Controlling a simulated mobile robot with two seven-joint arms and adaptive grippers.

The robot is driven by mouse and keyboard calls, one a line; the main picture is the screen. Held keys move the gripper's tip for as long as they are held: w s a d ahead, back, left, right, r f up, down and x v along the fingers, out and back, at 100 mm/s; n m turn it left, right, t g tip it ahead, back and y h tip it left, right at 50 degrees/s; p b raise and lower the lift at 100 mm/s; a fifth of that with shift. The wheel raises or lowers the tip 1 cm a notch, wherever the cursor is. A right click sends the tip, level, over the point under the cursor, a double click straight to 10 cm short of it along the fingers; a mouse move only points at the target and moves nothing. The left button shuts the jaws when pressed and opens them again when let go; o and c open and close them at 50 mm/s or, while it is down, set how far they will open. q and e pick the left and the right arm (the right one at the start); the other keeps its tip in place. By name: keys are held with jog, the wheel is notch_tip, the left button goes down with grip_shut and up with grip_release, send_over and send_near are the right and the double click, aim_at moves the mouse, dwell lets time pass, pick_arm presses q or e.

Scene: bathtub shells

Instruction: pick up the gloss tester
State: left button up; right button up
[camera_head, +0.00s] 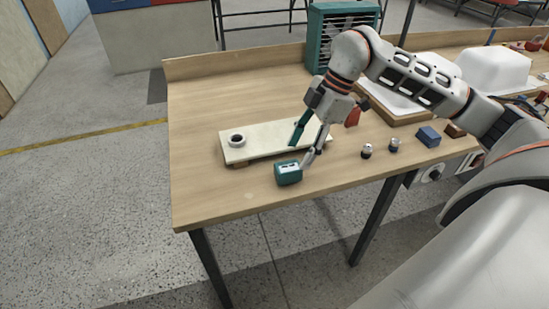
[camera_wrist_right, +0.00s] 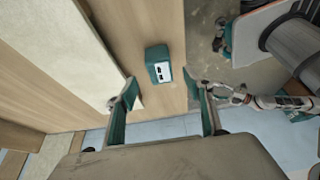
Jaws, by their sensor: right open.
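The gloss tester looks to be the small teal box with a pale display face (camera_head: 288,172), lying on the wooden table near its front edge. It also shows in the right wrist view (camera_wrist_right: 158,63), ahead of the fingertips and roughly between them. My right gripper (camera_head: 300,154) is open and empty, just above and behind the teal box in the head view. Both of its fingers (camera_wrist_right: 161,82) show spread apart in the right wrist view, with the box not between the pads. My left gripper is not in view.
Two small dark-and-silver knobs (camera_head: 367,151) and a blue block (camera_head: 428,137) are to the right. A teal slatted cabinet (camera_head: 335,35) stands at the back. The table's left side is clear.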

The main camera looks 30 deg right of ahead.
aim_at(289, 166)
jog(key=shift+w+d, duration=0.15)
jog(key=shift+w, duration=0.15)
jog(key=shift+f, duration=0.3)
jog(key=shift+s+x, duration=0.2)
jog(key=shift+x, duration=0.85)
jog(key=x, duration=0.4)
jog(key=shift+s+a+b, duration=0.1)
jog(key=shift+a+b, duration=0.3)
jog(key=shift+a+f, duration=0.1)
jog(key=shift+f, duration=0.25)
jog(key=c, duration=1.3)
jog(key=shift+r, duration=0.4)
pick_arm(q)
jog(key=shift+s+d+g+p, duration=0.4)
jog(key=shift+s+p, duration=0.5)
jog(key=shift+p, duration=0.5)
pick_arm(e)
jog(key=shift+r, duration=9.7)
